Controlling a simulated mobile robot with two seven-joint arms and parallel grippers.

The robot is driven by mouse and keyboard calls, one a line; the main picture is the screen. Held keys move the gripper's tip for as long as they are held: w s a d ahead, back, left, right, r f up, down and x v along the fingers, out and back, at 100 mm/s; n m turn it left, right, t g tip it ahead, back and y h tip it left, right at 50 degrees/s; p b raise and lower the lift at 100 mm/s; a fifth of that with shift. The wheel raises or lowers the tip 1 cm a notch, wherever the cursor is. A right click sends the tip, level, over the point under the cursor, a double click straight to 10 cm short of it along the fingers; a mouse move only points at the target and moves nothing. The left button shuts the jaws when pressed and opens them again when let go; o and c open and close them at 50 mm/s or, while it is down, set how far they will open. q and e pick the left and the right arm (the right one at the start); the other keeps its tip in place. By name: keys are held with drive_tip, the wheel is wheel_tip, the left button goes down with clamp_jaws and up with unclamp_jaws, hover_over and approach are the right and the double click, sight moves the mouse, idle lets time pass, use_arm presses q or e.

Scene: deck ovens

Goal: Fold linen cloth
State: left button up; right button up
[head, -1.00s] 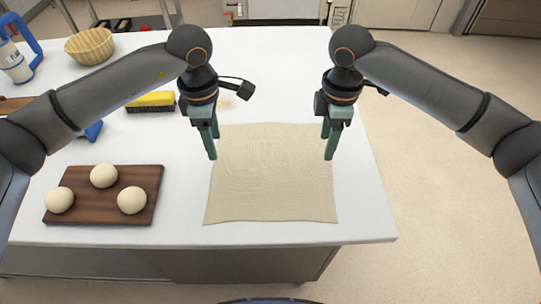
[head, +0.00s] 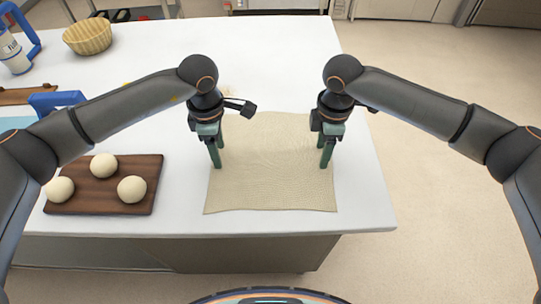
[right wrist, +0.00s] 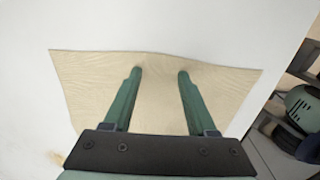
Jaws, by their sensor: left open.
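The linen cloth (head: 270,180) lies flat and unfolded on the white table, beige and roughly square. My left gripper (head: 217,167) is open and points down at the cloth's left edge. My right gripper (head: 324,167) points down at the cloth's right edge. In the right wrist view, the right fingers (right wrist: 160,72) stand apart over the cloth (right wrist: 155,95), with no fabric seen raised between them. Whether the fingertips touch the cloth cannot be told.
A dark wooden board (head: 140,206) with three dough balls lies left of the cloth. A wicker basket (head: 88,37) and a blue-handled container (head: 14,55) stand at the far left. The white tabletop (head: 280,60) behind the cloth is largely clear.

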use_arm(q)
clamp_jaws()
use_arm(e)
clamp_jaws()
idle(0.4)
idle(0.5)
drive_tip(key=shift+r, duration=0.1)
